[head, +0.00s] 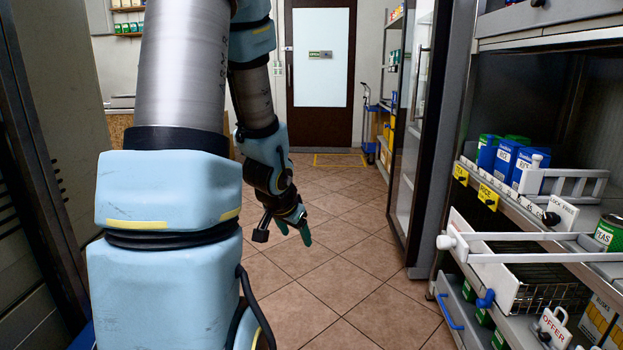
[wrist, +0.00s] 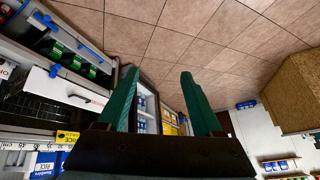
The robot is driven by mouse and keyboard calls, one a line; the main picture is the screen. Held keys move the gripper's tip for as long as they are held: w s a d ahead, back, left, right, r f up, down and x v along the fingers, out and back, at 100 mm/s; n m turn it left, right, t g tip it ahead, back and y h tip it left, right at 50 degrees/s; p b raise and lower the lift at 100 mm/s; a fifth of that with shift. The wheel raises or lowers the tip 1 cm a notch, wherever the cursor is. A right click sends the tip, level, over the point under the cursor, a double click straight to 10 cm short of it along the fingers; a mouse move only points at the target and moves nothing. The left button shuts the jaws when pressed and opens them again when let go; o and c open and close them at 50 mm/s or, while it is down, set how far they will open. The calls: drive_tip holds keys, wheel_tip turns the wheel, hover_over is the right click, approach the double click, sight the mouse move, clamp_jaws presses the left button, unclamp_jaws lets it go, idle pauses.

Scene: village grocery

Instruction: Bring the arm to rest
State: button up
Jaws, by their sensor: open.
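My arm hangs down in the left half of the head view, its blue and metal links covering much of the aisle's left side. My gripper (head: 288,228) points down over the tiled floor and is apart from the shelves. In the wrist view my gripper (wrist: 160,100) shows two green fingers spread wide, with only floor and distant shelving between them. It is open and empty.
At right stands a shelf unit with blue rice boxes (head: 510,160), a white bar (head: 520,257) and a wire basket (head: 540,297). A dark-framed glass door (head: 410,130) stands beyond it. The tiled floor (head: 345,285) is clear to the closed far door (head: 321,75).

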drive_tip(key=s+a+r+n+g+y, duration=0.1)
drive_tip(key=s+r+n+g, duration=0.15)
drive_tip(key=s, duration=0.45)
drive_tip(key=s+a+r+n+g+y, duration=0.1)
drive_tip(key=s+a+n+g, duration=0.15)
drive_tip(key=s, duration=0.35)
wheel_tip(320, 180, up, 13)
drive_tip(key=p, duration=1.3)
drive_tip(key=shift+d+t, duration=0.2)
drive_tip(key=shift+t, duration=0.1)
drive_tip(key=shift+w+f, duration=0.1)
